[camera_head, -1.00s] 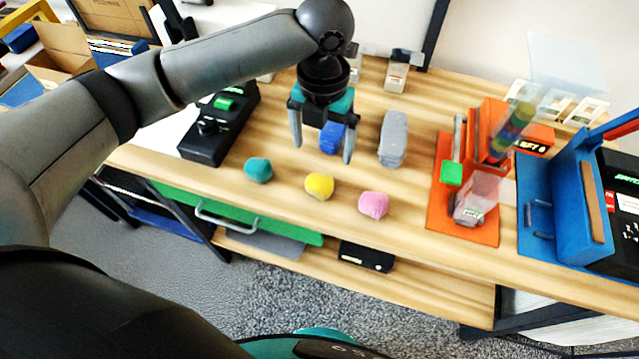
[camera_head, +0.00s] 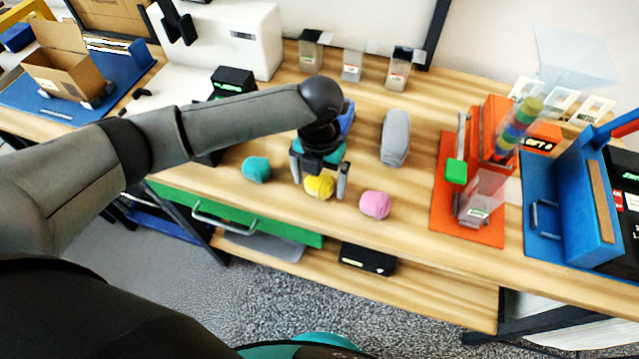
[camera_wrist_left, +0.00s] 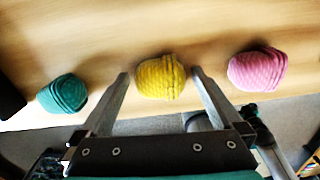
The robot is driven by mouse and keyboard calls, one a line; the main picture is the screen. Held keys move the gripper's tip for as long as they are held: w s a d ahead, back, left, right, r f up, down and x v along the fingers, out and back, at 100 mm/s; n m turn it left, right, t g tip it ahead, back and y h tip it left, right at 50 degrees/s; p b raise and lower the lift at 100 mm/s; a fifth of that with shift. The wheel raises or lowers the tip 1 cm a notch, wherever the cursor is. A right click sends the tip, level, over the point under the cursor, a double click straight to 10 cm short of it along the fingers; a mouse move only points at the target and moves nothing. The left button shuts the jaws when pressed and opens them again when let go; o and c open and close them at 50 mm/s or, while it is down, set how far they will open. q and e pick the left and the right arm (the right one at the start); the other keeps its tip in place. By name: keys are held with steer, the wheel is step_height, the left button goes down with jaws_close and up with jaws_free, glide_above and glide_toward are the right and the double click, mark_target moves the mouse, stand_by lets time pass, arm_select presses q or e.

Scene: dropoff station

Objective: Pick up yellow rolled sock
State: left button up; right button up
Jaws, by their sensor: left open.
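The yellow rolled sock (camera_head: 319,186) lies on the wooden table between a teal rolled sock (camera_head: 256,169) and a pink rolled sock (camera_head: 375,204). My left gripper (camera_head: 319,188) is open over the yellow sock, with one finger showing on each side of it. In the left wrist view the yellow sock (camera_wrist_left: 160,77) lies between and slightly beyond the tips of the open left gripper (camera_wrist_left: 160,75). The teal sock (camera_wrist_left: 63,94) and the pink sock (camera_wrist_left: 257,70) lie outside the fingers. My right gripper is not in view.
A grey rounded object (camera_head: 395,138) lies behind the pink sock. An orange stand (camera_head: 470,190) and a blue case (camera_head: 570,205) are to the right. Several small clear bins stand along the back. The table's front edge runs close before the socks.

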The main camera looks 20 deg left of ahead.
arm_select(q)
steer(key=shift+c, duration=0.2)
steer(key=c, duration=1.2)
steer(key=shift+r, duration=0.1)
